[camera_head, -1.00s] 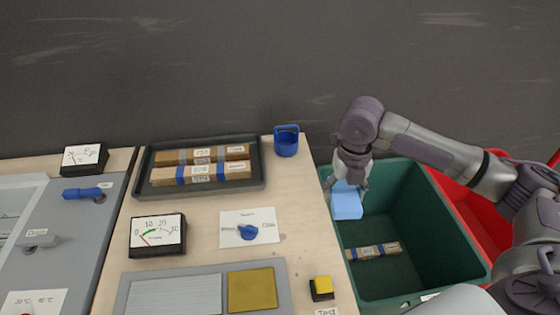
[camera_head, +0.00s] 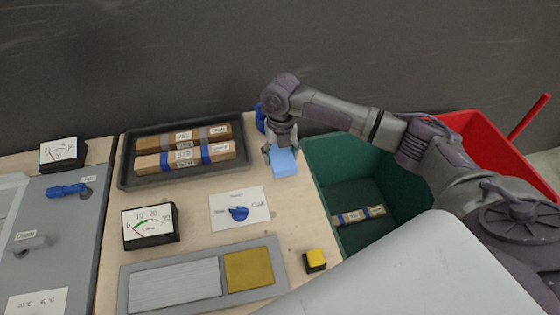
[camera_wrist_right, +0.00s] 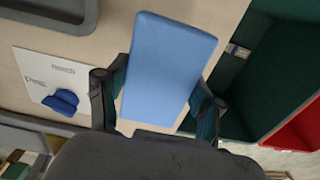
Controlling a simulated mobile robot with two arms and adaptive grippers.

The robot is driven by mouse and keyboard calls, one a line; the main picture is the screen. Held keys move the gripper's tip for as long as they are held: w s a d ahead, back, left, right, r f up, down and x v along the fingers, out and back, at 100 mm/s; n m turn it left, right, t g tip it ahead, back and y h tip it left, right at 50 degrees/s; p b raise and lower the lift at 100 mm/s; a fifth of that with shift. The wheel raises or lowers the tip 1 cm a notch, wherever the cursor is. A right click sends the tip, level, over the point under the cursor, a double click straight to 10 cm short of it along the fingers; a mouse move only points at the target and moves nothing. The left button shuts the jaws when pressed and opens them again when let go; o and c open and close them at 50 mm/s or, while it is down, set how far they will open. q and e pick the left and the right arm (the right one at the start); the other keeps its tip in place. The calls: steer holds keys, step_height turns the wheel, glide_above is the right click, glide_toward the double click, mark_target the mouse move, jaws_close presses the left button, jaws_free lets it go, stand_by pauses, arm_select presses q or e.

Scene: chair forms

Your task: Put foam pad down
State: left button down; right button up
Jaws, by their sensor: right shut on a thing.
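The foam pad (camera_head: 284,163) is a light blue block. My right gripper (camera_head: 281,150) is shut on it, over the right part of the wooden table top (camera_head: 205,258), left of the green bin. In the right wrist view the pad (camera_wrist_right: 168,62) fills the middle, between the two dark fingers of my right gripper (camera_wrist_right: 155,98). I cannot tell whether the pad touches the table. My left gripper is not in view.
A black tray (camera_head: 127,181) holds wrapped bars. A blue cup (camera_head: 260,118) is partly hidden behind my right arm. A blue knob (camera_head: 238,213) and a yellow button (camera_head: 315,257) are nearby. The green bin (camera_head: 322,166) holds one bar; a red bin (camera_head: 490,140) stands beyond.

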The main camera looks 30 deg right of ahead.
mark_target(280, 164)
step_height(280, 164, down, 4)
steer(key=shift+r+p, duration=0.1)
steer(key=shift+p, duration=0.5)
steer(key=shift+f, duration=0.2)
steer(key=o, duration=1.2)
steer(key=shift+f, duration=0.15)
step_height(280, 164, up, 12)
steer(key=b, duration=0.2)
steer(key=shift+r+b, duration=0.2)
steer(key=shift+b, duration=0.15)
